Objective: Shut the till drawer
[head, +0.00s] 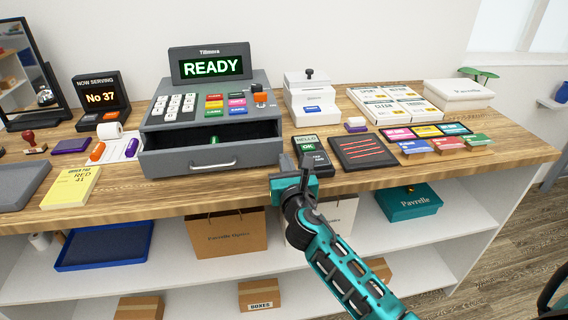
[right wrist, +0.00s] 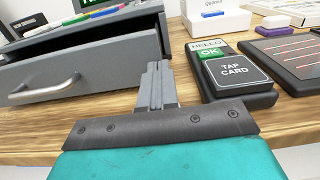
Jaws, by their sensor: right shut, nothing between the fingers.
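The grey till (head: 262,88) stands on the wooden counter, its screen reading READY. Its drawer (head: 170,161) is pulled out toward me, showing a dark interior with a small green thing inside. A pale bar handle (head: 213,165) is on the drawer front; in the right wrist view the handle (right wrist: 55,88) is at the left. My right gripper (head: 286,162) is just right of the drawer's front corner, shut and empty. In the right wrist view its closed fingers (right wrist: 155,82) point forward between the drawer and the card reader; whether they touch the drawer is unclear. My left gripper is not in view.
A card reader (head: 315,161) lies close to the right of my right gripper, with a dark lined pad (head: 362,152) beyond it. The counter's front edge runs below the drawer.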

